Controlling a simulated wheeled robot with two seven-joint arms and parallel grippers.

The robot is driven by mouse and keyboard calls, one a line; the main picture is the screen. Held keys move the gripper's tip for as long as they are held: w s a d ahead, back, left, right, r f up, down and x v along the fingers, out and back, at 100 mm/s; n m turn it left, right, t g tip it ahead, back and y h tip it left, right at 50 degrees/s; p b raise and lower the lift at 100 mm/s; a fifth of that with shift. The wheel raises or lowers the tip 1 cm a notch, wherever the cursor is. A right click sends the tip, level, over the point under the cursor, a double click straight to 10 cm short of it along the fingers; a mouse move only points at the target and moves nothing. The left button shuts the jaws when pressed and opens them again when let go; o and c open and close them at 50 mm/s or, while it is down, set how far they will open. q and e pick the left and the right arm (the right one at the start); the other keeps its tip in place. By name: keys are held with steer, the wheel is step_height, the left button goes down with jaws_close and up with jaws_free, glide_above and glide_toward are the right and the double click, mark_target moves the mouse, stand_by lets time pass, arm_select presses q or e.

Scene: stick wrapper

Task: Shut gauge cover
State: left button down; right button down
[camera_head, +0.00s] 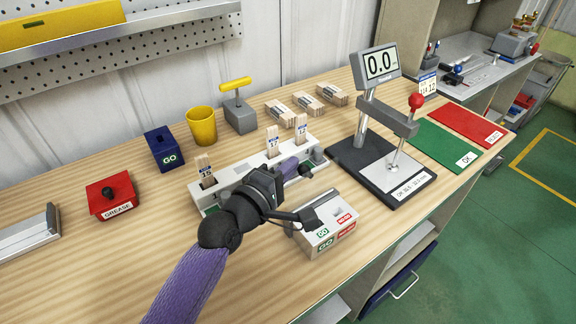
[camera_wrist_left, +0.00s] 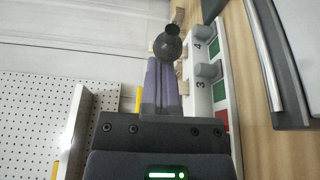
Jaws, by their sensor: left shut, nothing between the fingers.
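A white-grey gauge box (camera_head: 337,237) with green GO and red NO-GO labels stands near the table's front edge, partly hidden by dark parts beside my wrist. My left gripper (camera_head: 291,166) reaches in from the left over a long pale rack (camera_head: 235,172). Its purple fingers, also in the left wrist view (camera_wrist_left: 163,85), are shut and empty. A black ball knob (camera_head: 305,170) is at their tips; it shows in the left wrist view (camera_wrist_left: 167,43) too. Touching or apart is unclear. My right gripper is not in view.
Wooden sticks (camera_head: 273,141) stand in the rack. A digital gauge stand (camera_head: 366,130) with a red-knobbed lever is to the right, with green (camera_head: 435,146) and red (camera_head: 466,124) mats beyond. Behind are a blue GO box (camera_head: 163,149), yellow cup (camera_head: 201,126) and stick bundles (camera_head: 305,102).

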mark_target(300, 179)
arm_select(q)
steer(key=shift+s+d+r+m, duration=0.15)
steer(key=shift+s+r+m, duration=0.05)
steer(key=shift+m, duration=0.2)
steer(key=s+m, duration=0.1)
steer(key=m, duration=0.1)
steer(key=s+d+m+h, duration=0.1)
steer(key=m, duration=0.1)
steer(key=d+r+m+t, duration=0.1)
steer(key=shift+s+m+h, duration=0.4)
steer(key=m, duration=0.1)
steer(key=s+d+m+h+b, duration=0.1)
steer(key=m, duration=0.1)
steer(key=s+m, duration=0.1)
steer(key=m, duration=0.1)
steer(key=shift+d+h, duration=0.3)
steer(key=shift+s+d+f+m+h+b, duration=0.2)
steer(key=shift+s+m+h, duration=0.15)
steer(key=shift+m, duration=0.4)
steer(key=shift+s+d+f+m+h+b, duration=0.1)
steer(key=shift+s+d+m+h+b, duration=0.15)
steer(key=shift+m, duration=0.5)
steer(key=shift+s, duration=0.1)
